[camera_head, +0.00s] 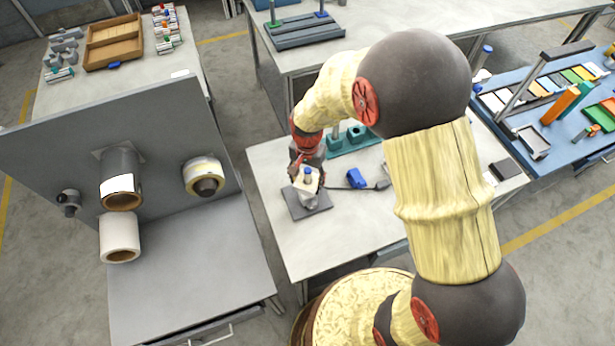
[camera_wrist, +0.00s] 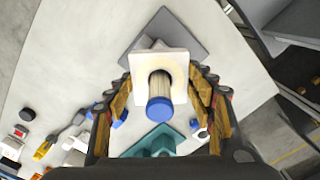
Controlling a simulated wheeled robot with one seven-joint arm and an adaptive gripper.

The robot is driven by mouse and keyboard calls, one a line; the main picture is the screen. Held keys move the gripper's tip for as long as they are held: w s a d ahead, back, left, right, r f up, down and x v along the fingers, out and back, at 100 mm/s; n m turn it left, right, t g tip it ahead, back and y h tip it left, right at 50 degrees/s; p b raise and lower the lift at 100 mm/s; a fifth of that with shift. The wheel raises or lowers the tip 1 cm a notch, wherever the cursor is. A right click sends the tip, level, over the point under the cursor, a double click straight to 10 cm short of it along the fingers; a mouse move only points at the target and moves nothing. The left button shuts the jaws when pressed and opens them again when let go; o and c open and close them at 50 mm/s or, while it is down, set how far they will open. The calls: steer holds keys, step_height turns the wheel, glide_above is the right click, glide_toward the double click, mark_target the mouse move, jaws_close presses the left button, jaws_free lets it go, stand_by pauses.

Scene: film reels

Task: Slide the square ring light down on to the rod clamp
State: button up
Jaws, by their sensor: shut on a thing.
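The white square ring light (camera_wrist: 150,63) is between my gripper's fingers in the wrist view. It also shows in the head view (camera_head: 312,183), below my gripper (camera_head: 307,165). My gripper (camera_wrist: 163,78) is shut on its sides. The rod clamp has a pale post (camera_wrist: 160,78) with a blue cap (camera_wrist: 160,110) and a grey square base (camera_wrist: 184,40). The capped post shows through the ring's opening, so the ring appears to be around it, above the base. The base (camera_head: 294,205) lies on the table in the head view. The exact gap below the ring is hard to tell.
A blue object (camera_head: 356,179) lies right of the clamp on the pale table (camera_head: 310,255). A teal holder (camera_head: 355,141) stands behind it. A grey panel with reels (camera_head: 60,140) stands to the left. The table's front is clear.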

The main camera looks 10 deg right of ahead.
steer(key=shift+f, duration=0.4)
stand_by(0.4)
steer(key=o, duration=1.2)
steer(key=shift+o, duration=0.7)
step_height(320, 180, up, 12)
steer(key=shift+f, duration=0.1)
